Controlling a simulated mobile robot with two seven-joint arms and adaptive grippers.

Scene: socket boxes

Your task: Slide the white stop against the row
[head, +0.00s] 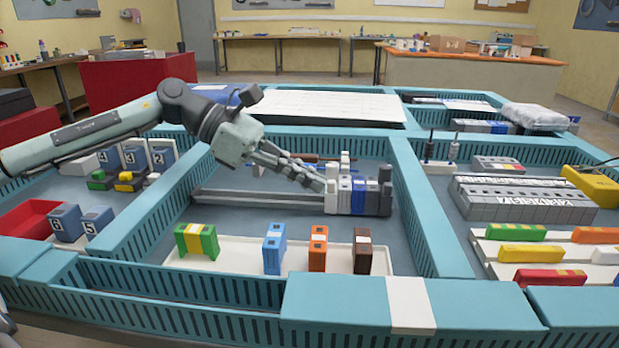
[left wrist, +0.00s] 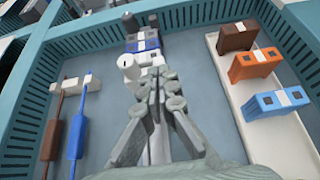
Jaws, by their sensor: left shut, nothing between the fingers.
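A row of grey, blue and dark blocks (head: 368,196) stands on a grey rail (head: 240,199) in the middle compartment. The white stop (head: 331,197) is at the row's left end, very close to the grey block there; I cannot tell if they touch. In the left wrist view, the blue part of the row (left wrist: 143,43) lies just beyond the white stop (left wrist: 128,66). My left gripper (head: 321,184) is shut and empty, its fingertips low at the stop's left side. It also shows in the left wrist view (left wrist: 162,95), partly covering the rail.
A white tray (head: 340,256) in front holds green-yellow (head: 197,241), blue (head: 274,248), orange (head: 318,248) and brown (head: 362,250) blocks. Teal walls (head: 425,215) bound the compartment. Brown and blue screwdriver-like tools (left wrist: 76,125) lie behind the rail.

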